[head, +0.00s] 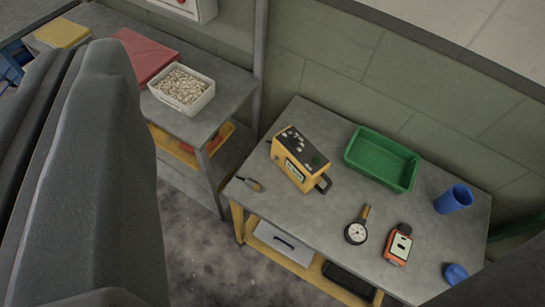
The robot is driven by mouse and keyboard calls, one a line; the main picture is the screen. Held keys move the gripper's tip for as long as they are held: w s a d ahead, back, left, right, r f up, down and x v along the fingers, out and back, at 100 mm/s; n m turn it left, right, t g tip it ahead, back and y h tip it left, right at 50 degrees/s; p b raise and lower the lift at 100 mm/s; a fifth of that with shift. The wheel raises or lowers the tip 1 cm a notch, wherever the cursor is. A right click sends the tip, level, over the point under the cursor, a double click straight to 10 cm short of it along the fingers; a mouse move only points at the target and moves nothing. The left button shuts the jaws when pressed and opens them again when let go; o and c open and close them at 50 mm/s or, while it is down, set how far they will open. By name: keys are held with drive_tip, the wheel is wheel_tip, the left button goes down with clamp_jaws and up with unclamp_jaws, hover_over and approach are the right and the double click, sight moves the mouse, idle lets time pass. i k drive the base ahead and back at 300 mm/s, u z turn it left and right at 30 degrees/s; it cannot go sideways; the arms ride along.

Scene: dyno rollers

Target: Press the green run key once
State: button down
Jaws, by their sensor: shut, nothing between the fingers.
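No green run key can be made out in the head view. A yellow box-shaped device (300,158) with a dark top, small pale and dark blocks on it and a lit greenish panel on its front stands on the right-hand grey bench (310,228). At the top edge a pale wall box (190,8) with a red part is cut off by the frame. My gripper's fingertips do not show. A large dark grey part of my own body fills the left side close to the camera.
The bench also carries a green tray (382,158), a blue cup (454,198), a round gauge (357,231), an orange-red handheld meter (398,244) and a screwdriver (249,183). A left bench holds a white tub of pale pieces (182,88) and a red folder (146,56).

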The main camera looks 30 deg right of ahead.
sight(316, 159)
drive_tip(key=u, duration=0.3)
drive_tip(key=k, duration=1)
drive_tip(key=z, duration=0.8)
drive_tip(key=i, duration=1.05)
drive_tip(key=u, duration=0.05)
